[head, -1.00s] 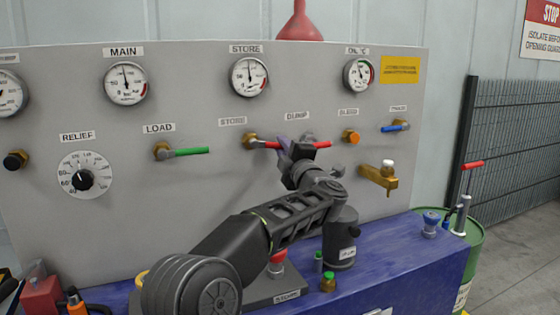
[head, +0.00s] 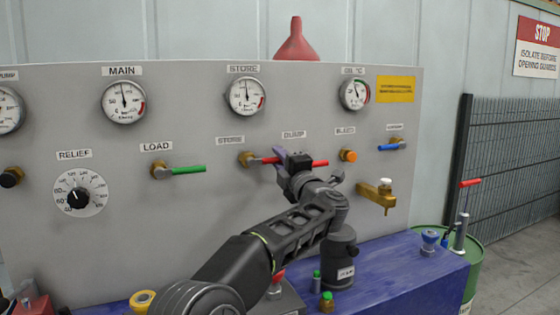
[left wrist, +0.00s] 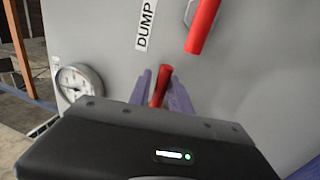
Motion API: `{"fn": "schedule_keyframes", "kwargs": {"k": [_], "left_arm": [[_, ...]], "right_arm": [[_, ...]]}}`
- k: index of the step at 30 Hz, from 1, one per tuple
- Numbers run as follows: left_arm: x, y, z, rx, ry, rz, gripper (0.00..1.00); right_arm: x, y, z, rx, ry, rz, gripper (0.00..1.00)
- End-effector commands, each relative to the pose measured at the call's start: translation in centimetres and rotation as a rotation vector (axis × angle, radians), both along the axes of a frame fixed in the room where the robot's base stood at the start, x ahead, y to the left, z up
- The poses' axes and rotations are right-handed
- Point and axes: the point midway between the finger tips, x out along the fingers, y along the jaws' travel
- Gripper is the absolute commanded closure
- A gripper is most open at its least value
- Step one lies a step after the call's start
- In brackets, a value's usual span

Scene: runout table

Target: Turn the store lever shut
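The store lever (head: 268,160) has a red grip and points right from its brass valve (head: 247,159), level, under the STORE label. Its red end also shows in the left wrist view (left wrist: 160,87). My left gripper (head: 279,154) is at the grip's right end. Its two purple fingers stand on either side of the red grip in the left wrist view (left wrist: 163,88); whether they press on it is unclear. The dump lever (head: 320,163), also red, points right just beyond my gripper, and it shows large in the wrist view (left wrist: 203,25). My right gripper is out of view.
The green load lever (head: 188,170) is to the left. The orange bleed knob (head: 348,156), a blue lever (head: 389,147) and a brass tap (head: 378,195) are to the right. A dark cylinder (head: 339,256) and small capped items stand on the blue bench (head: 410,277) below.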

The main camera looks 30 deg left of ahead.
Motion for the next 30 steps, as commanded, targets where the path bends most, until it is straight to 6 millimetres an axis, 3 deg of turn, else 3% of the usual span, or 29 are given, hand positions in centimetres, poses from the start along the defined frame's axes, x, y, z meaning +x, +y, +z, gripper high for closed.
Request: {"fn": "schedule_keyframes", "kwargs": {"k": [4,14,30], "left_arm": [[0.0,0.0,0.0,0.001,0.002,-0.001,0.63],[-0.1,-0.3,-0.2,0.001,0.003,0.000,0.63],[-4.1,-6.1,-1.6,0.001,0.002,-0.001,0.63]], "right_arm": [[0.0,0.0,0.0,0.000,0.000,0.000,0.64],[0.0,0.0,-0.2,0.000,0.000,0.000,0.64],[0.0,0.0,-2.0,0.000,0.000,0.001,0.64]]}}
